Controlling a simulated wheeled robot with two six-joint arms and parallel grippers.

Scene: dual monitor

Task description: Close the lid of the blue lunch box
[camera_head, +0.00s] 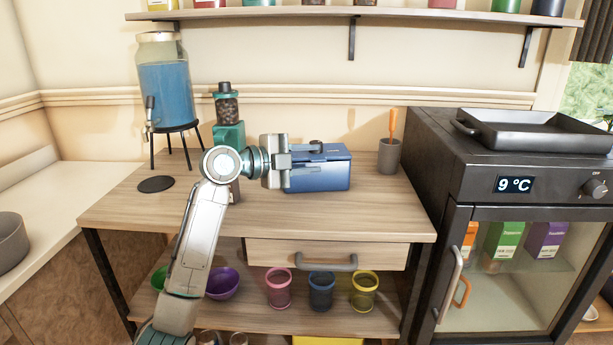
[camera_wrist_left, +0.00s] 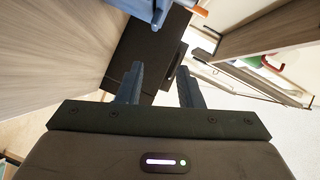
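The blue lunch box (camera_head: 330,178) stands on the wooden table near its back, right of my left arm. Its darker blue lid lies over the top and looks down or nearly down; I cannot tell whether it is fully shut. A blue piece of the box (camera_wrist_left: 148,8) shows at the top edge there. My right gripper is out of view.
A blue drink dispenser (camera_head: 166,95) and a coffee grinder (camera_head: 228,115) stand left. A grey cup (camera_head: 389,157) with an orange utensil stands right of the box. A dark fridge (camera_head: 470,190) adjoins the table. The table front (camera_head: 350,220) is clear.

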